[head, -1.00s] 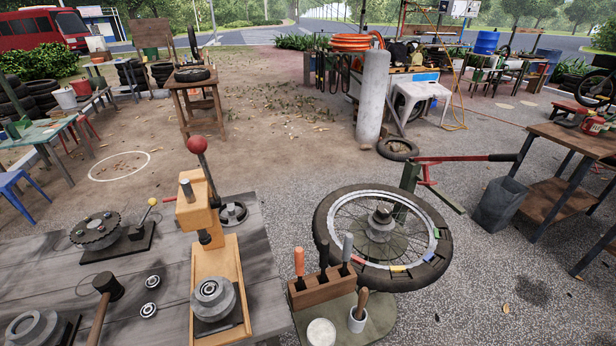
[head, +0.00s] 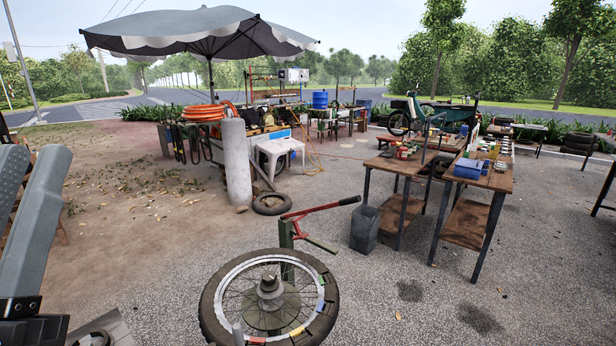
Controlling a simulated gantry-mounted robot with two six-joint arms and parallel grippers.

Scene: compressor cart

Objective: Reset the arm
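My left gripper (head: 28,225) stands at the left edge of the head view, close to the camera and cut off by the frame. Its grey parts point upward from a black mount, and nothing is seen held in it. How far apart its fingers are cannot be told. My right gripper is not in view. A red and green lever arm (head: 318,208) rises on a green post behind a spoked wheel (head: 222,281). The lever tilts up to the right and ends in a black grip. No gripper touches it.
A grey bin (head: 364,230) and wooden tables (head: 465,250) stand to the right. A grey cylinder (head: 236,160), a white stool (head: 276,147) and a loose tyre (head: 272,205) are farther back. An umbrella (head: 205,32) spreads at upper left. Gravel at lower right is largely clear.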

